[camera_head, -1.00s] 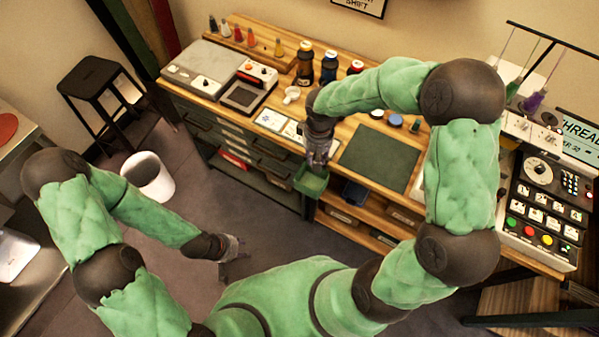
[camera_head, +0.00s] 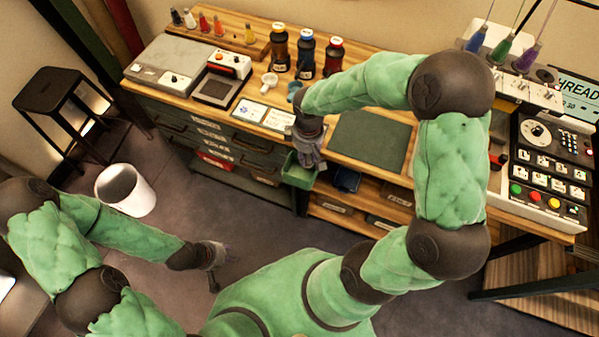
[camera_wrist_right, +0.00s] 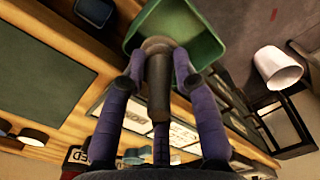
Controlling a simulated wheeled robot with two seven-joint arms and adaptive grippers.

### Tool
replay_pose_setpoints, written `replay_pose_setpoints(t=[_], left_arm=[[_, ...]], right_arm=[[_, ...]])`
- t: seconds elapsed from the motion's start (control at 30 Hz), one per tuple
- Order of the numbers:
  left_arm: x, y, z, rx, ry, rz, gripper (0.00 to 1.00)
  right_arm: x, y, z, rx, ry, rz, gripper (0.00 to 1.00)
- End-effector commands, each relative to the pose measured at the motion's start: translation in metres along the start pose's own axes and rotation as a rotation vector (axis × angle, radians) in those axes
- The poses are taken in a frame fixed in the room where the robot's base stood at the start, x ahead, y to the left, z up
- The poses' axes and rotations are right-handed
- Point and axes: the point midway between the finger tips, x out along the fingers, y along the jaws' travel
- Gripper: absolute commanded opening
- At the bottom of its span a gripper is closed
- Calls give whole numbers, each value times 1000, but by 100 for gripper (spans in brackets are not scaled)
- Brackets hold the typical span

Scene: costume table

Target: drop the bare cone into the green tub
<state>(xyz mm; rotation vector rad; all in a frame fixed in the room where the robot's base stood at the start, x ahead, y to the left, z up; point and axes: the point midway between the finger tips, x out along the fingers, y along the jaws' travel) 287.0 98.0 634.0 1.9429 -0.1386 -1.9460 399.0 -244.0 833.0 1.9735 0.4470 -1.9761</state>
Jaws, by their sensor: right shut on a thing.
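The bare cone (camera_wrist_right: 157,82) is grey-brown and sits between the fingers of my right gripper (camera_wrist_right: 160,90) in the right wrist view. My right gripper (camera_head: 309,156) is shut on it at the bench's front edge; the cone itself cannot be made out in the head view. The green tub (camera_head: 297,173) hangs at the bench front, just below the gripper. In the wrist view the tub (camera_wrist_right: 205,50) opens behind the cone's far end. Whether the cone is inside the rim is unclear. My left gripper (camera_head: 217,264) is low, away from the bench; its jaws are unclear.
A dark blue tub (camera_head: 345,179) is right of the green one. A green mat (camera_head: 370,138), white cards (camera_head: 262,114) and dark bottles (camera_head: 305,53) are on the bench. A white bin (camera_head: 126,190) and a stool (camera_head: 50,92) stand on the floor at left.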

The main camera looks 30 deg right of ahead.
Motion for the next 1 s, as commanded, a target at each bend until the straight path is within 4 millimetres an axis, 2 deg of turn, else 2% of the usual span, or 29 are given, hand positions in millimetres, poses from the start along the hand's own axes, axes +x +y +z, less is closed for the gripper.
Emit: replay_pose_setpoints(t=[0.1, 0.37, 0.4, 0.47, 0.5, 0.83, 1.0], left_arm=[[7, -3, 0, 0, 0, 0, 40], [6, -2, 0, 0, 0, 0, 40], [6, -2, 0, 0, 0, 0, 40], [6, -2, 0, 0, 0, 0, 40], [6, -2, 0, 0, 1, 0, 40], [7, -2, 0, 0, 1, 0, 40], [7, -2, 0, 0, 1, 0, 40]], right_arm=[[9, 0, 0, 1, 1, 0, 16], [8, 0, 0, 1, 1, 1, 16], [8, 0, 0, 1, 1, 0, 35], [9, 0, 0, 0, 1, 0, 52], [8, 0, 0, 0, 1, 0, 57], [8, 0, 0, 0, 1, 1, 57], [-8, 1, -1, 0, 4, 3, 57]])
